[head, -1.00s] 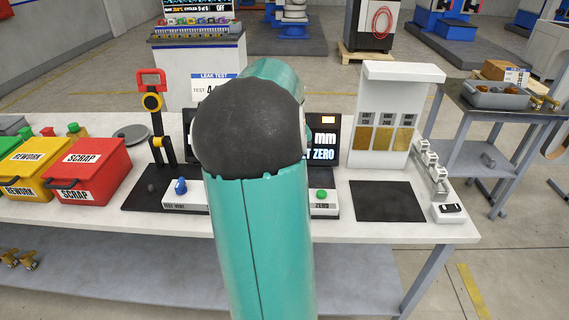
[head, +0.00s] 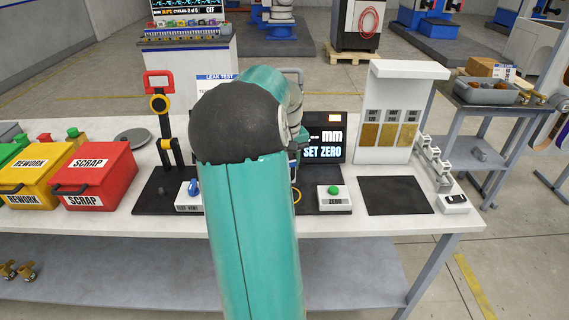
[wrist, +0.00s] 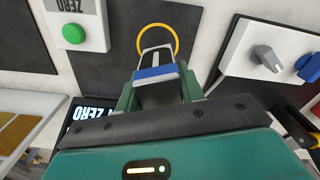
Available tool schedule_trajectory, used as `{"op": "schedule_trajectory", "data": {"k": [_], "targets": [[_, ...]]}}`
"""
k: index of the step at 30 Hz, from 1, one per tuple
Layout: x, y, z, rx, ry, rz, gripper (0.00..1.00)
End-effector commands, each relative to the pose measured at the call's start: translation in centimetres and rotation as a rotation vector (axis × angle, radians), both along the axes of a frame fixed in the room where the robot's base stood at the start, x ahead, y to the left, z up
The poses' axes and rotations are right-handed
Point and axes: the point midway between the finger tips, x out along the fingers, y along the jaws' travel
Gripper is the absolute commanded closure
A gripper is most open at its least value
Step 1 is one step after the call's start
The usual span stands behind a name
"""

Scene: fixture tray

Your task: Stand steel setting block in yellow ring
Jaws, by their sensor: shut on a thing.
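In the wrist view my gripper (wrist: 157,88) is shut on the steel setting block (wrist: 155,58), a pale metal block with a blue band, between two green fingers. The thin yellow ring (wrist: 176,40) lies on a dark mat just beyond the block. The block covers the ring's near side; I cannot tell whether it is inside the ring or above it, nor whether it touches the mat. In the head view a sliver of the yellow ring (head: 298,196) shows beside my teal arm, which hides the gripper and block.
The green-button ZERO box (head: 334,198) stands right of the ring, below the SET ZERO display (head: 323,140). The blue-knob box (head: 189,195) and black stand with red top (head: 160,120) are left. Red SCRAP bin (head: 98,175) is farther left. A dark mat (head: 395,196) at right is bare.

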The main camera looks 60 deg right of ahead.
Motion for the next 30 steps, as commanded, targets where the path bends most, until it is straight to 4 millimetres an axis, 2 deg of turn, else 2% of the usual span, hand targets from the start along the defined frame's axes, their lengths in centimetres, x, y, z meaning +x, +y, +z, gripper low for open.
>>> {"op": "schedule_trajectory", "data": {"k": [5,18,30], "targets": [[-0.3,-0.3,-0.5,-0.002,-0.001,-0.001,1.0],[-0.2,-0.2,-4.2,-0.001,0.0,-0.001,1.0],[0.0,-0.1,-4.9,-0.003,-0.002,0.0,1.0]]}}
